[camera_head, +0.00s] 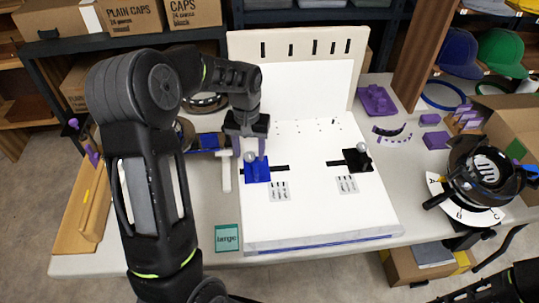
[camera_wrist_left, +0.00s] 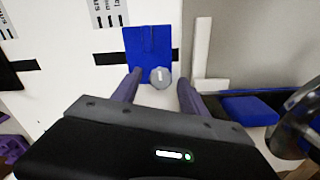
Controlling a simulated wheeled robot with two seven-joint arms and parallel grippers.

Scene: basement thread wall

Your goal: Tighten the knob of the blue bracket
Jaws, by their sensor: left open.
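The blue bracket (camera_head: 262,175) lies on the white board, left of its middle, over a black slot. Its round grey knob (camera_head: 250,156) is at the bracket's far left part. My left gripper (camera_head: 248,147) reaches down over the knob. In the left wrist view, the blue bracket (camera_wrist_left: 148,40) lies beyond the fingers. The grey knob (camera_wrist_left: 160,77) shows between the two fingertips of the open left gripper (camera_wrist_left: 160,80), with a gap on each side. I cannot tell whether the fingertips are level with the knob. My right gripper is not in view.
A black bracket (camera_head: 357,160) with a grey knob sits at the board's right. A white T-shaped piece (camera_head: 226,172) lies close left of the blue bracket. A green "large" card (camera_head: 227,238) lies at the front. A dark ring device (camera_head: 480,172) stands at the right.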

